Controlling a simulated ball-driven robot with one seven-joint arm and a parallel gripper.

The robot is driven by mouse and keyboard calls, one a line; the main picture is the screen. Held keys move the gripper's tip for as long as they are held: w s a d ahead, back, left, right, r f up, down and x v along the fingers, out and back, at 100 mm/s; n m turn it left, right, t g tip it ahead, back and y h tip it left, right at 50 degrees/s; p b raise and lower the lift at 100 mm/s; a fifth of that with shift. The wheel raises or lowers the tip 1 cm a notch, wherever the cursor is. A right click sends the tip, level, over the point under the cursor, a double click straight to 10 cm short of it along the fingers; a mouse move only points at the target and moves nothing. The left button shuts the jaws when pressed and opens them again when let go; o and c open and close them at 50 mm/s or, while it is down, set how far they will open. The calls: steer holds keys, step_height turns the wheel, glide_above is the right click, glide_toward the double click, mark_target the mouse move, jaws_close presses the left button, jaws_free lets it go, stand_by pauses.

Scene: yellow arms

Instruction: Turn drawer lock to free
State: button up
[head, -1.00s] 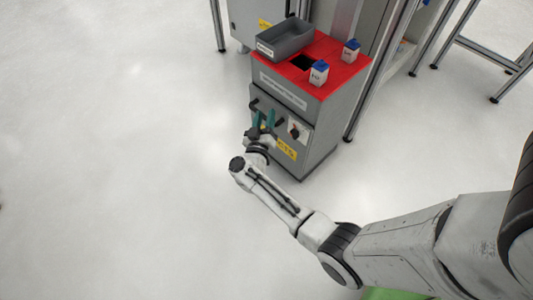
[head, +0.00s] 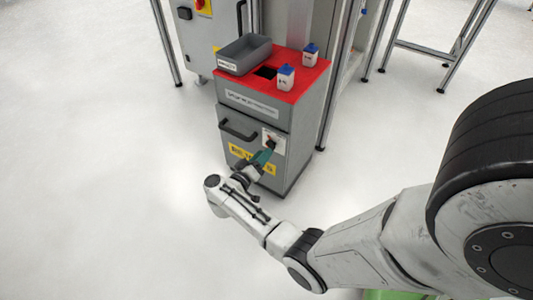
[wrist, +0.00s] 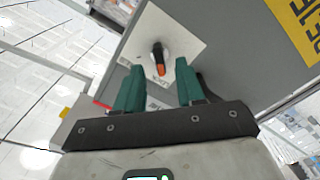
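The drawer lock is a dark rotary knob with an orange-red pointer mark, on a white plate (wrist: 183,35) on the grey cabinet front. In the wrist view the knob (wrist: 158,50) lies ahead of and between my fingertips, its orange end toward me. My gripper (wrist: 159,70) has two teal fingers, spread apart with nothing held between them. In the head view my gripper (head: 264,157) is just in front of and below the knob (head: 270,143). I cannot tell whether the fingers touch it. The plate's print is too small to read.
The grey cabinet (head: 301,150) has a black bar handle (head: 237,132) left of the lock and a yellow label below. On its red top (head: 310,77) are a grey bin (head: 243,54) and two blue-capped white containers (head: 285,78). Floor to the left is clear.

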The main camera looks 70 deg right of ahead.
mark_target(271, 145)
steer(key=shift+b+x, duration=0.4)
steer(key=shift+x, duration=1.25)
jaws_close()
